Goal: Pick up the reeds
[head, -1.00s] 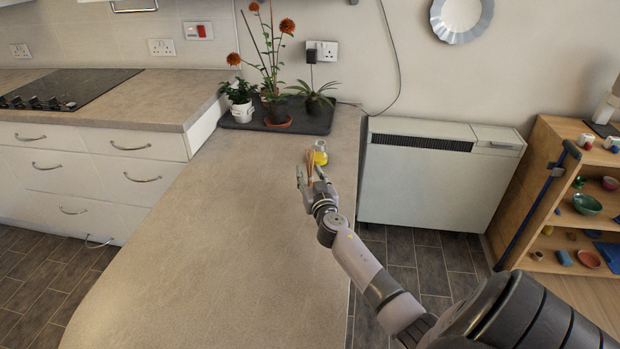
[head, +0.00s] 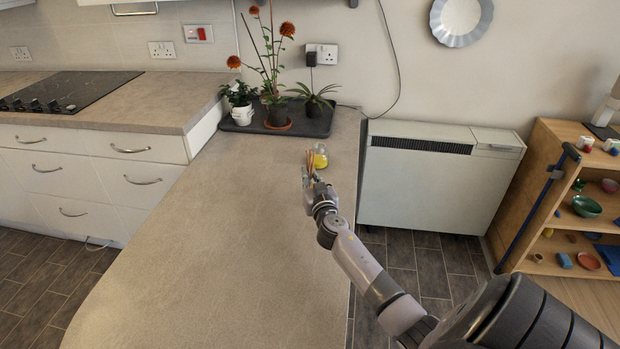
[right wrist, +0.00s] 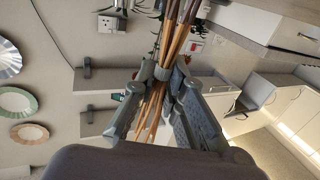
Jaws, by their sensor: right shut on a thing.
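The reeds (head: 309,161) are a bundle of thin brown sticks, standing up from my right gripper (head: 310,177) over the counter. In the right wrist view my right gripper (right wrist: 167,78) is shut around the reeds (right wrist: 178,38), which pass between its grey fingers with ends showing on both sides. A small glass bottle with yellow liquid (head: 320,160) stands on the counter just beyond the gripper, apart from it to the right. I cannot tell whether the reeds touch the counter. My left gripper is not in view.
The long beige counter (head: 210,250) is otherwise clear. A dark tray (head: 318,125) with several potted plants stands at its far end. A white heater (head: 415,185) is against the wall to the right, and a wooden shelf (head: 540,185) with small dishes is farther right.

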